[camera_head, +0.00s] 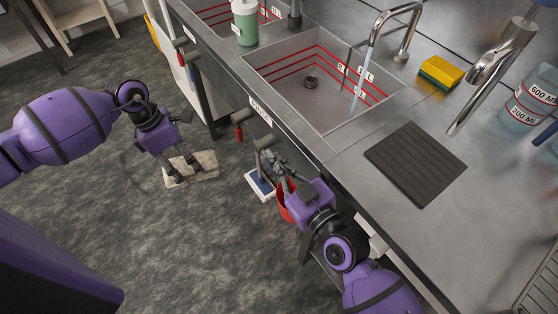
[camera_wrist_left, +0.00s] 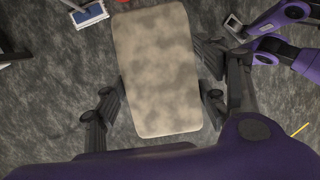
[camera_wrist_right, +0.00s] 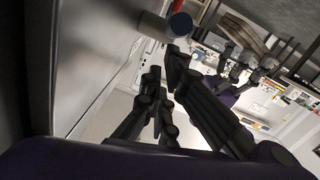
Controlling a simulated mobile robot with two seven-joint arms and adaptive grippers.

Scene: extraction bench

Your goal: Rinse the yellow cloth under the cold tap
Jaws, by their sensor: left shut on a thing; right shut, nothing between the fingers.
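A beige, brown-stained cloth (camera_head: 205,162) is in my left gripper (camera_head: 178,172), low in front of the bench. In the left wrist view the flat cloth (camera_wrist_left: 157,75) spans between the fingers; none of it looks clearly yellow. My right gripper (camera_head: 284,180) is shut and empty beside the bench front. In the right wrist view its fingertips (camera_wrist_right: 165,75) are near a grey cylinder with a dark blue end (camera_wrist_right: 168,26). A chrome tap (camera_head: 405,38) stands over the sink (camera_head: 280,72), with a thin stream falling from its spout.
A yellow and green sponge (camera_head: 440,73) and a dark ribbed mat (camera_head: 415,162) lie on the counter. A red bucket (camera_head: 284,205) is partly hidden by my right arm. Open grey floor lies left of the bench.

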